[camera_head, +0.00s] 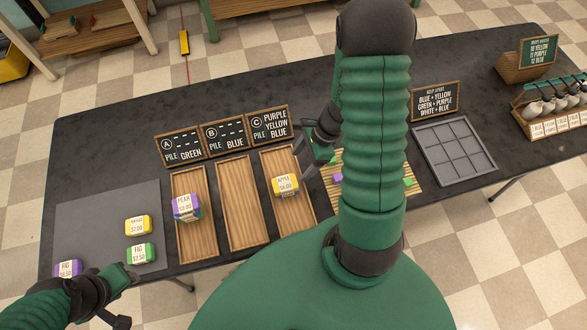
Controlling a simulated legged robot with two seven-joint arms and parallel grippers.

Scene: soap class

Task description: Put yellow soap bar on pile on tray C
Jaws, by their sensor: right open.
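Tray C (297,222) is the rightmost of three wooden trays, below the sign marked C (271,124). A yellow soap bar with an "APPLE" label (285,186) sits in tray C; what lies under it is hard to tell. My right gripper (312,164) is open just up and right of that bar, partly hidden by my arm. Another yellow soap bar (138,225) lies on the grey mat (88,218) at the left. My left gripper (122,279) is low at the mat's front edge, near a green "FIG" bar (140,253); its jaws are not clear.
A purple "PEAR" bar (187,207) sits in the left tray (183,246); the middle tray (240,200) is empty. A purple bar (69,269) lies on the mat's corner. A slatted mat (417,178) with small bars is behind my arm. A grey grid tray (455,150) stands right.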

